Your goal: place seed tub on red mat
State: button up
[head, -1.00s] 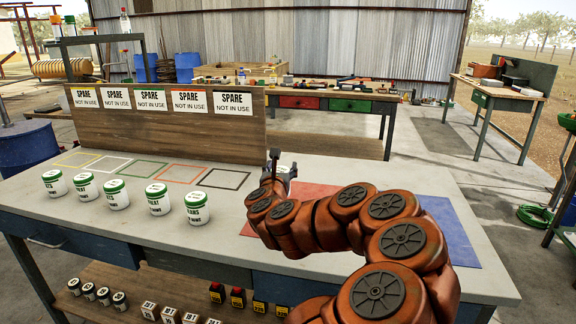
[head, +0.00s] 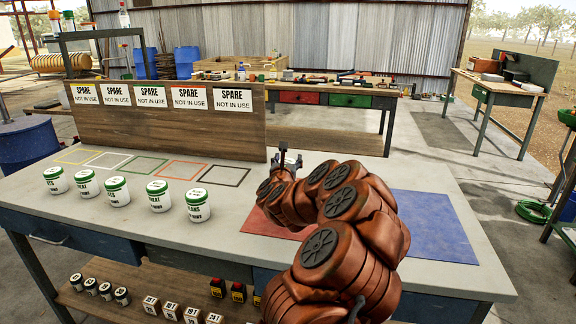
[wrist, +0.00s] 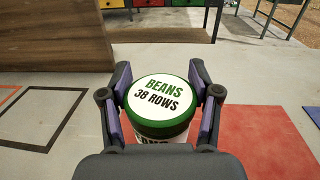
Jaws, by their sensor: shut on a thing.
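My gripper (wrist: 160,105) is shut on a seed tub (wrist: 162,98) with a green rim and a white lid reading "BEANS 38 ROWS". The tub is upright between the two finger pads. Its height above the bench is hard to tell. The red mat (wrist: 268,140) shows to the right of my gripper in the wrist view, partly covered by it. In the head view my gripper (head: 290,160) is at the far side of the bench, and my arm hides much of the red mat (head: 262,224). The held tub is not clearly visible there.
Several similar white tubs with green lids (head: 116,191) stand in a row at the left of the bench (head: 226,222). Coloured outlines (head: 136,164) lie behind them, before a wooden board (head: 165,126) with SPARE signs. A blue mat (head: 434,226) lies clear at the right.

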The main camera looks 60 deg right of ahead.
jog(key=shift+f, duration=0.85)
jog(key=shift+f+b, duration=0.2)
jog(key=shift+b, duration=0.1)
jog(key=o, duration=1.3)
jog(key=shift+c, duration=0.2)
jog(key=shift+s+a+r+p, duration=0.1)
jog(key=shift+r+p, duration=0.1)
jog(key=shift+p, duration=0.2)
jog(key=b+v, duration=0.2)
jog(key=v, duration=0.6)
jog(key=shift+s+a+f, duration=0.1)
jog(key=shift+a, duration=0.2)
jog(key=b+v, duration=0.2)
jog(key=b, duration=0.3)
jog(key=shift+a+f, duration=0.1)
jog(key=shift+s+a+b, duration=0.3)
jog(key=shift+a+b, duration=0.1)
jog(key=shift+b, duration=0.4)
